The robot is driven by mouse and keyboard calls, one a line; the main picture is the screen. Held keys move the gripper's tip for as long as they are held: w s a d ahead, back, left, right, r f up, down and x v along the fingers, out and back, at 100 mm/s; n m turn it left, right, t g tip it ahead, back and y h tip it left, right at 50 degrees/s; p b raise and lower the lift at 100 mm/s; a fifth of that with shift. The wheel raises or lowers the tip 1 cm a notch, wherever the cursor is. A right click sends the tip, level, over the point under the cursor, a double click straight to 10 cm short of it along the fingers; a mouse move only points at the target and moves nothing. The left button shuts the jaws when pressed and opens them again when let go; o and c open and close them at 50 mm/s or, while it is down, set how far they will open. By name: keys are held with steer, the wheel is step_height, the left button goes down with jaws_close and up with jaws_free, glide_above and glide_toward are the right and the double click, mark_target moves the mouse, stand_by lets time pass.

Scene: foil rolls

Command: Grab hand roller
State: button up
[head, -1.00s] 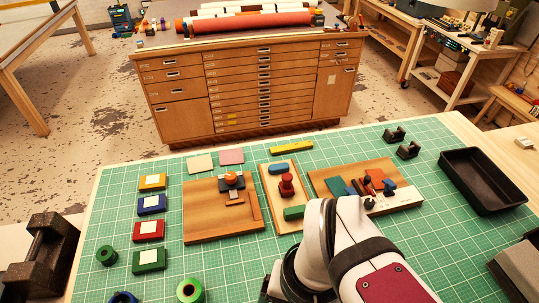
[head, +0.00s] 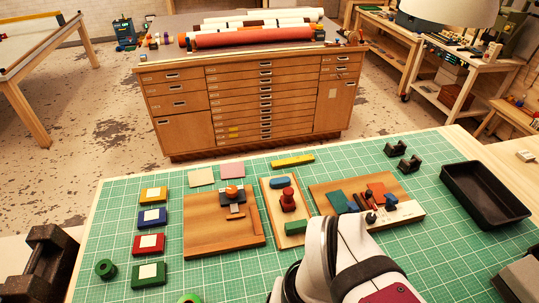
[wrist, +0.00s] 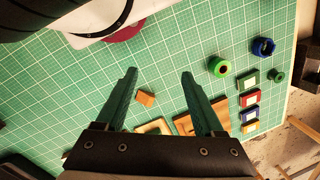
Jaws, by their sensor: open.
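My gripper (wrist: 159,74) is open and empty in the wrist view, its two dark green fingers spread above the green cutting mat. A small orange-brown block (wrist: 145,98) shows on the mat between the fingers, apart from both. In the head view my arm hides the gripper. I cannot clearly tell which thing is the hand roller. A black piece with an orange knob (head: 232,191) sits on the left wooden board (head: 210,235). A red knobbed piece (head: 288,202) stands on the middle board (head: 270,207). The right board (head: 325,200) holds several red, blue and black pieces.
Coloured boxes, including a red one (head: 149,244), line the mat's left side. A green ring (head: 106,268) lies nearby. A black tray (head: 487,195) and two black holders (head: 403,157) are at the right. A drawer cabinet (head: 262,105) with rolls stands behind.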

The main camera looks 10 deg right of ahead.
steer(key=n+t+h, duration=0.6)
steer(key=n+h, duration=0.8)
steer(key=n, duration=1.5)
glide_toward(285, 196)
steer(key=x, duration=1.2)
steer(key=shift+w+a+f, duration=0.15)
steer(key=shift+a+f, duration=0.05)
jaws_close()
